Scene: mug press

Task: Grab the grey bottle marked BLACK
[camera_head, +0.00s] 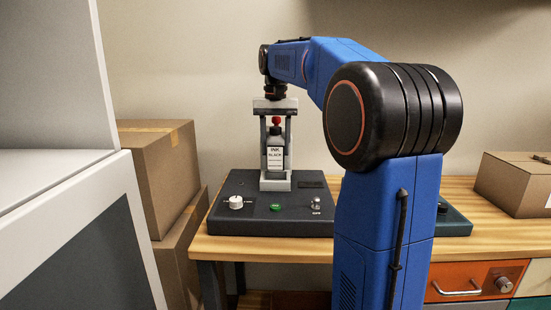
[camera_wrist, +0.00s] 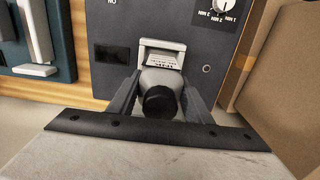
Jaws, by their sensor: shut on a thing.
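The grey bottle (camera_head: 275,156) has a white label reading INK BLACK and stands upright at a light grey stand (camera_head: 275,185) on the dark control box (camera_head: 240,217). Whether its base touches the stand I cannot tell. My gripper (camera_head: 275,133) comes straight down from above with one finger on each side of the bottle and is shut on it. In the wrist view the bottle's black cap (camera_wrist: 159,101) and grey shoulder (camera_wrist: 163,80) lie between the two dark fingers of my gripper (camera_wrist: 161,84). A red ball (camera_head: 276,120) shows above the bottle in the head view.
The box has a white dial (camera_head: 236,202), a green button (camera_head: 276,208) and a small switch (camera_head: 316,203). Cardboard boxes (camera_head: 155,165) stand at left and another box (camera_head: 515,184) at right on the wooden table (camera_head: 455,188). A white cabinet (camera_head: 80,220) fills the near left.

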